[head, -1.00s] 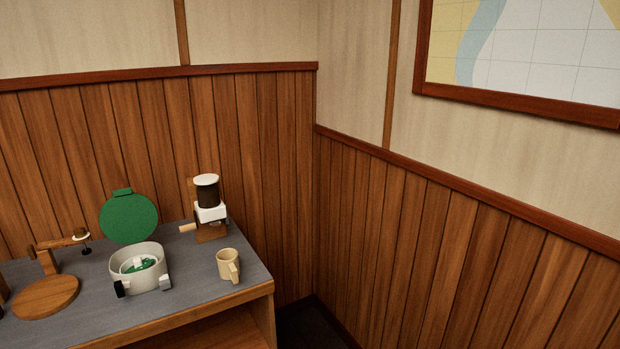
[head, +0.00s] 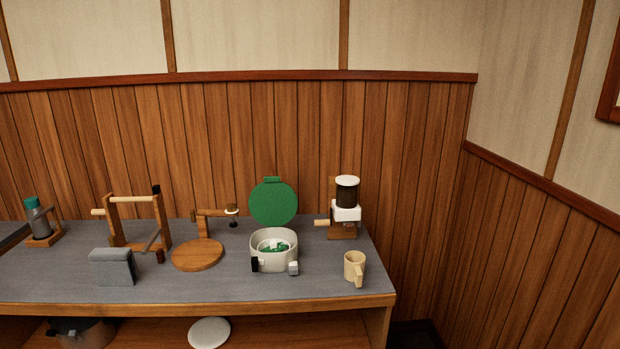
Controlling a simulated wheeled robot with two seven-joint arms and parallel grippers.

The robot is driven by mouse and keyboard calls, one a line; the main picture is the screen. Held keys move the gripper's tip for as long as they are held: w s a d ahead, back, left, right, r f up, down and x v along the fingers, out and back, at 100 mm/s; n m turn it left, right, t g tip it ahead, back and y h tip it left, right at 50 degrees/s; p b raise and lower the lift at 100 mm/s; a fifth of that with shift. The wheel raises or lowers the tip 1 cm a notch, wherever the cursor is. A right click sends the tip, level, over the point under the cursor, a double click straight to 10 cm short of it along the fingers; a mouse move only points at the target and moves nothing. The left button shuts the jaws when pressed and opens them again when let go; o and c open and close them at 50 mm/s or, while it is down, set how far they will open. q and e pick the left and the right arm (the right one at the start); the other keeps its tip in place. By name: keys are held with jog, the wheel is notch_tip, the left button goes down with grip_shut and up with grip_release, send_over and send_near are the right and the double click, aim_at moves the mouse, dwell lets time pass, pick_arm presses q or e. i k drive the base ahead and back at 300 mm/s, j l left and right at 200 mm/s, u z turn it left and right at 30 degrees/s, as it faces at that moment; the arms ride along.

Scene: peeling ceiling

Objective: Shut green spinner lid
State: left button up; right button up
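The spinner's round green lid (head: 273,203) stands upright, open, at the back of the spinner's white bowl (head: 274,257). Green and white pieces (head: 273,246) show inside the bowl. A black block and a white block sit on the bowl's front. The spinner stands on the grey counter top (head: 215,284). Neither of my grippers is in view.
A beige mug (head: 354,267) and a grinder-like device (head: 346,207) stand right of the spinner. Left are a round wooden stand (head: 198,255), a wooden frame (head: 137,222), a grey block (head: 113,267) and a bottle (head: 38,218). A shelf below holds a white plate (head: 209,332) and a pot (head: 82,331).

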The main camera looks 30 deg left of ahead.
aim_at(273, 203)
jog(key=i+j+u, duration=0.1)
jog(key=i, duration=0.35)
jog(key=i+j+u, duration=0.1)
jog(key=i+j, duration=0.2)
jog(key=i, duration=0.15)
